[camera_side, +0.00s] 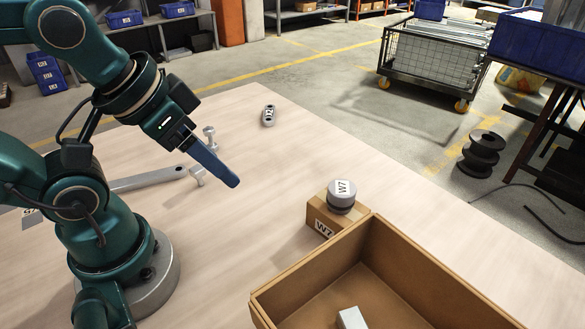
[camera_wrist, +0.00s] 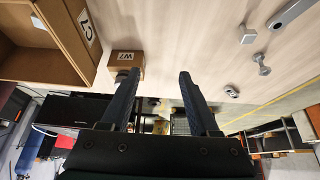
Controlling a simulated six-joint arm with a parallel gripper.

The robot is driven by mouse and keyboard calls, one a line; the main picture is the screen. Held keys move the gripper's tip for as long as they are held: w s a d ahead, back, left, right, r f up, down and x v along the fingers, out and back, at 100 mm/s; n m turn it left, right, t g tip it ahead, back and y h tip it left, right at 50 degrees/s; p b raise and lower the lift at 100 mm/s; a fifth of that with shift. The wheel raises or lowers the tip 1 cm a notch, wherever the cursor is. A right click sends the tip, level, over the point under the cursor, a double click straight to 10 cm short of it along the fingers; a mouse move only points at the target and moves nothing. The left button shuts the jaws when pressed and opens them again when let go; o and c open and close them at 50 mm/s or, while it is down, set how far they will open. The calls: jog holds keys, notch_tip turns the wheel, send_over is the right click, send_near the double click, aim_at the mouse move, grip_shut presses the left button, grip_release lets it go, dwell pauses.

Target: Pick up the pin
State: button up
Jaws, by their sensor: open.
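My gripper (camera_side: 234,182) is open and empty above the table, pointing down and right in the side view. In the wrist view its two fingers stand apart (camera_wrist: 158,76) with nothing between them. A grey headed metal piece (camera_side: 209,131), likely the pin, is behind my gripper in the side view. It shows in the wrist view (camera_wrist: 263,64), right of the fingers. A second small metal piece (camera_side: 197,175), also in the wrist view (camera_wrist: 247,36), is nearer the lever. I cannot tell for sure which one is the pin. Neither touches my gripper.
A long grey lever (camera_side: 150,181) lies beside the small pieces. A labelled link (camera_side: 268,116) lies farther back. A W7 round part (camera_side: 342,202) sits on a small carton (camera_side: 318,215). An open cardboard box (camera_side: 440,275) holds a metal block (camera_side: 352,318). The table middle is clear.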

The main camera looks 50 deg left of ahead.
jog(key=shift+o, duration=0.4)
jog(key=g, duration=0.4)
send_over(197, 168)
jog(key=w+d, duration=0.2)
jog(key=d, duration=0.1)
notch_tip(197, 168, down, 6)
jog(key=a+f, duration=0.1)
jog(key=s+a+f+n+g, duration=0.1)
jog(key=s+f+n, duration=0.1)
jog(key=shift+a+f+g, duration=0.25)
jog(key=shift+a+g, duration=0.05)
jog(key=shift+a, duration=0.1)
jog(key=shift+s+a+f, duration=0.1)
jog(key=shift+f, duration=2.45)
